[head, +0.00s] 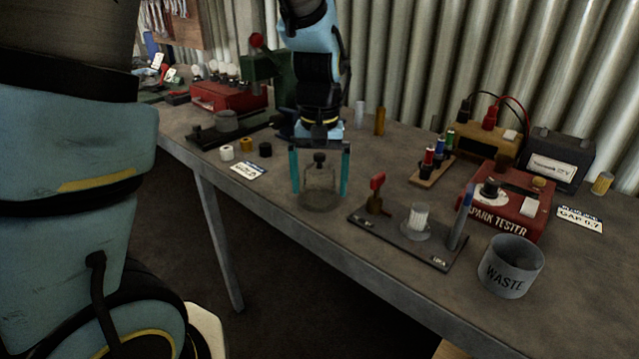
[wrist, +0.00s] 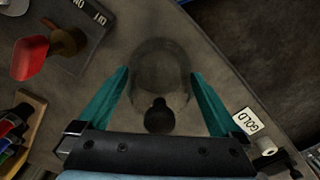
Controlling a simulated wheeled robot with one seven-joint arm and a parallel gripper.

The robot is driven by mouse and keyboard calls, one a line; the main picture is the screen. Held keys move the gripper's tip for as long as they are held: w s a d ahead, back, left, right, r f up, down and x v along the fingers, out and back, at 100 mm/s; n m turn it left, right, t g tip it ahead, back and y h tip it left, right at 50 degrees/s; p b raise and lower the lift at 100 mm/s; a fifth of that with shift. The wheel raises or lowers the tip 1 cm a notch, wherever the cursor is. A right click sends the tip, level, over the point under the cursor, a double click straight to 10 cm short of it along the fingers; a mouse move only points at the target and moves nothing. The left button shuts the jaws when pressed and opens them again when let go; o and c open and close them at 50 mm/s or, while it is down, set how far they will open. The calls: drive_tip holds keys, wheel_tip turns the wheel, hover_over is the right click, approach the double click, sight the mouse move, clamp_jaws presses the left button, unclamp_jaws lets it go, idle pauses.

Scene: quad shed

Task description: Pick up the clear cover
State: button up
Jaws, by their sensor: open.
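The clear cover (head: 321,182) is a see-through dome with a dark knob on top. It stands upright on the bench near its front edge. My gripper (head: 320,168) points down over it, with one teal finger on each side of the cover. The jaws are open. In the wrist view the cover (wrist: 160,72) shows between the two fingers of my gripper (wrist: 160,88), with its knob near the palm. The fingers look close to the glass; I cannot tell whether they touch it.
A dark plate (head: 365,225) with a red-handled lever stands right of the cover. Beyond it are a waste bin (head: 510,268) and a red spark tester (head: 520,215). A white label (head: 248,170) and small tape rolls (head: 246,145) lie to the left. The bench's front edge is close.

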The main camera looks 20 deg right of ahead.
sight(320, 154)
drive_tip(key=shift+c, duration=0.2)
drive_tip(key=c, duration=1.2)
wheel_tip(320, 154, up, 10)
drive_tip(key=shift+r+b, duration=0.1)
drive_tip(key=shift+b, duration=0.4)
